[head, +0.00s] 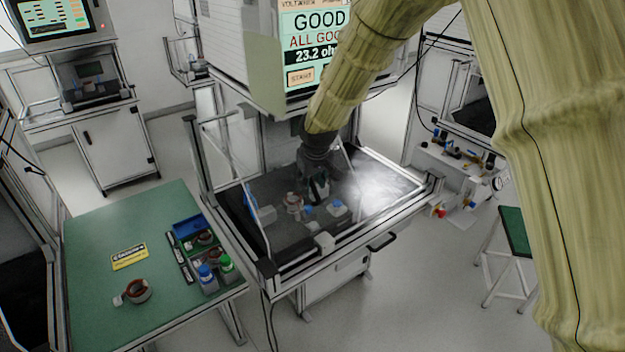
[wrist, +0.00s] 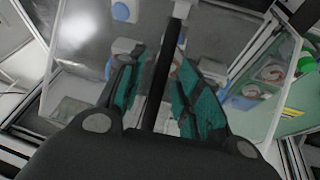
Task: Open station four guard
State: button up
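The station (head: 345,262) with a clear guard stands in the middle of the head view, under a screen reading GOOD, ALL GOOD and 23.2 ohm. The guard's clear side panel (head: 236,165) shows at its left. My gripper (head: 318,188) is over the station's dark bed, near a copper-wound stator (head: 293,203) and blue-and-white blocks (head: 337,208). In the wrist view, my gripper's teal fingers (wrist: 158,92) are apart, with a dark bar (wrist: 165,68) running between them. I cannot tell whether they touch it. A clear panel (wrist: 240,75) lies beyond the fingers.
A green table (head: 95,245) at the left holds a stator (head: 138,291), a yellow sign (head: 129,256), and bins with bottles (head: 207,278). A black handle (head: 382,242) sticks out from the station's front. Floor is free at the lower right.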

grip_shut()
jog(key=shift+w+d, duration=0.1)
jog(key=w+d, duration=1)
jog(key=d, duration=0.3)
jog(key=w+d, duration=0.9)
jog(key=d, duration=0.5)
jog(key=shift+w+d, duration=0.3)
jog(key=shift+w, duration=0.1)
jog(key=shift+a, duration=0.1)
